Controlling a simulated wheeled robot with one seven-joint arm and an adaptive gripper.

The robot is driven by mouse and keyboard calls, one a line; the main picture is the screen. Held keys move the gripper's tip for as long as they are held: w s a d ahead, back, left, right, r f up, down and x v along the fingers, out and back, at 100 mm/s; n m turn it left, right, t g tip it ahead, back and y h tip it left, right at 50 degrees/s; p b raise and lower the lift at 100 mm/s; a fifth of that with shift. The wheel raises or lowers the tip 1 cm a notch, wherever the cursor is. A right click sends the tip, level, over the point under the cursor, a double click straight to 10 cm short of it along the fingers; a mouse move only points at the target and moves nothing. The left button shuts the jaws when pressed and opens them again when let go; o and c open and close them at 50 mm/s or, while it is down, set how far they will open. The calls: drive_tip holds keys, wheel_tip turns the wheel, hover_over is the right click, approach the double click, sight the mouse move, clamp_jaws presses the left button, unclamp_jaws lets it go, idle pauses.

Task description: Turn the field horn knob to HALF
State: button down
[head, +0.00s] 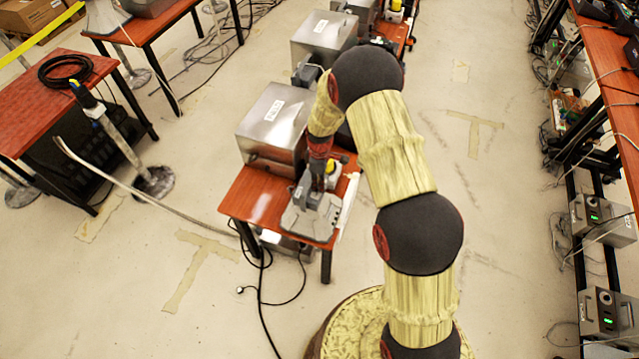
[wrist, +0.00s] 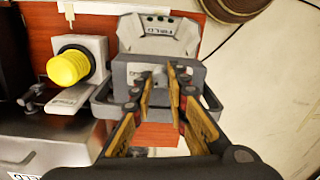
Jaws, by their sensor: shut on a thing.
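The field horn unit is a grey housing (wrist: 128,72) with a sloped plate marked FIELD (wrist: 160,27) behind it. It stands on the front part of a red table, where its pale grey base (head: 308,220) shows in the head view. My gripper (wrist: 159,82) points at the housing's near face. Its two fingers are close together around a small grey knob, shut on it. The fingers cover most of the knob, so its pointer and any HALF mark cannot be read. In the head view my gripper (head: 318,178) is small and partly hides the unit.
A yellow round button (wrist: 69,67) on a pale box stands just left of the unit. A metal box (head: 274,128) sits behind it on the red table (head: 245,205). Black cables (head: 262,285) lie on the floor.

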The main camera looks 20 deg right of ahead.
drive_tip(key=n+b, duration=0.1)
drive_tip(key=n, duration=0.1)
drive_tip(key=shift+n, duration=0.3)
drive_tip(key=shift+n+b, duration=0.85)
drive_tip(key=shift+n, duration=0.55)
drive_tip(key=shift+r, duration=0.1)
drive_tip(key=c, duration=1.8)
unclamp_jaws()
drive_tip(key=shift+o, duration=0.3)
